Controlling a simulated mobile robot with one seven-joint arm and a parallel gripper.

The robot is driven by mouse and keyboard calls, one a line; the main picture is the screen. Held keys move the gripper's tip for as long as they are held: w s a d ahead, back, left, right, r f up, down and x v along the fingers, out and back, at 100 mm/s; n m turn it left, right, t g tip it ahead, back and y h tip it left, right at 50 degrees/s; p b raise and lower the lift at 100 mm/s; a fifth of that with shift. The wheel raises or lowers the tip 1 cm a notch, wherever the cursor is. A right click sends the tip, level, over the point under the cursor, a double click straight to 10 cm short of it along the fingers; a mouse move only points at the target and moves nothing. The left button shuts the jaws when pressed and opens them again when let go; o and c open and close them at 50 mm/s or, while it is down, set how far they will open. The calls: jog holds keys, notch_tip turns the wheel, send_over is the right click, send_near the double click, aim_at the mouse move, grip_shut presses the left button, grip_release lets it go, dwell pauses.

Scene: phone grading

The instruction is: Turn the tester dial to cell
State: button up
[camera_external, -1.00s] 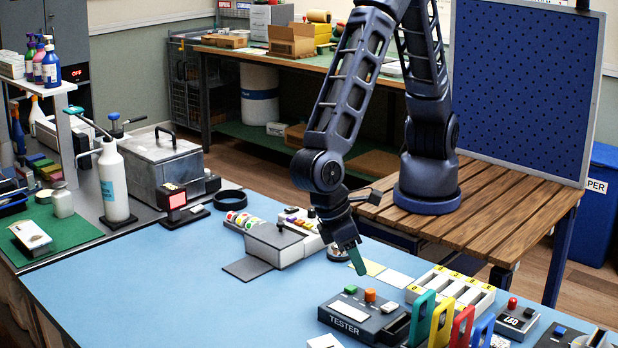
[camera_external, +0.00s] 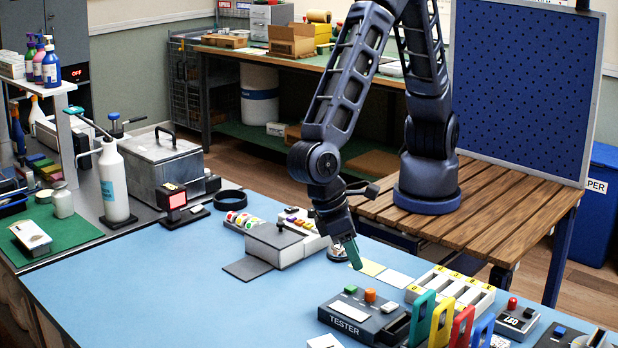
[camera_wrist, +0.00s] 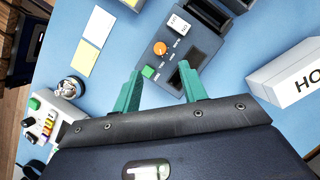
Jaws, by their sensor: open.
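The tester (camera_external: 361,317) is a dark box marked TESTER, lying on the blue mat near the front. It has an orange dial (camera_external: 370,295), a green button (camera_external: 350,289) and a pale label or screen. In the wrist view the orange dial (camera_wrist: 160,48) lies beyond and between my fingertips, with the green button (camera_wrist: 149,72) nearer. The small markings by the dial are too small to read. My gripper (camera_external: 355,255), with green fingers, is above and behind the tester, apart from it. In the wrist view my gripper (camera_wrist: 160,80) is open and empty.
Coloured upright holders (camera_external: 441,322) stand right of the tester, with a white slotted tray (camera_external: 450,290) behind them. A white box (camera_wrist: 288,78) lies beside the tester in the wrist view. Yellow and white cards (camera_external: 372,268) lie behind the tester.

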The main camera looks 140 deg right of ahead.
aim_at(370, 290)
jog(key=x, duration=0.9)
jog(key=shift+a+f, duration=0.1)
jog(key=shift+f, duration=0.05)
